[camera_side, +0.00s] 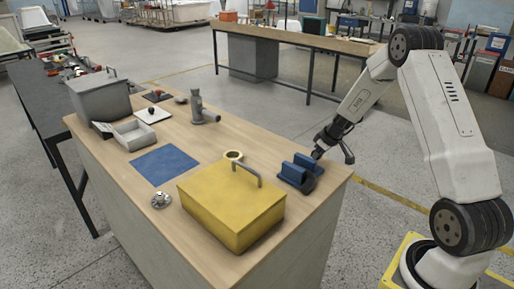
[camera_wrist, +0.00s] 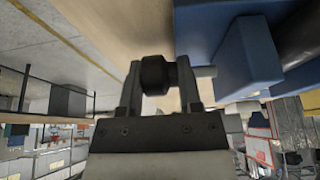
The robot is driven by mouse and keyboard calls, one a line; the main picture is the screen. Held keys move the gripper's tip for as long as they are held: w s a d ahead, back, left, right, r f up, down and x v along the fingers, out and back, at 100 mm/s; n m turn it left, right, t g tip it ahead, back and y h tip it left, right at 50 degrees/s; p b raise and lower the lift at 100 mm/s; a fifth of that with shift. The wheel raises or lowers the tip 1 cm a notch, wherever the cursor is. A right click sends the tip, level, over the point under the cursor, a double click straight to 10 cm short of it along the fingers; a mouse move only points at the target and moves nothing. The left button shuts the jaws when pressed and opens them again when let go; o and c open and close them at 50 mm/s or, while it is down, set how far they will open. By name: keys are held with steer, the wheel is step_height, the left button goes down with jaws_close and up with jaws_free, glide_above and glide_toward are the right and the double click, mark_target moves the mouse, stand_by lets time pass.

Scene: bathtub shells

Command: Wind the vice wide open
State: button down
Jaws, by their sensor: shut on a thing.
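The blue vice (camera_side: 292,171) stands near the right edge of the wooden workbench in the side view. Its two upright blue jaws show a gap between them. A dark round part is at its near right side. In the wrist view the blue vice body (camera_wrist: 248,58) fills the upper right. My gripper (camera_side: 319,151) is at the vice's far right side. In the wrist view my gripper (camera_wrist: 158,76) is shut on a black knob (camera_wrist: 156,72), a finger on each side. A grey shaft joins the knob to the vice. The knob is hidden in the side view.
A blue mat (camera_side: 164,165), a grey tray (camera_side: 133,134) and a grey fitting (camera_side: 201,110) lie further left. Bare bench lies behind the vice.

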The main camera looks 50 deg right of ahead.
steer(key=shift+d+r, duration=0.15)
steer(key=shift+d, duration=0.3)
steer(key=shift+c, duration=2.3)
jaws_free()
steer(key=shift+a, duration=0.15)
steer(key=v, duration=0.7)
steer(key=shift+s+r, duration=0.2)
steer(key=shift+r, duration=0.1)
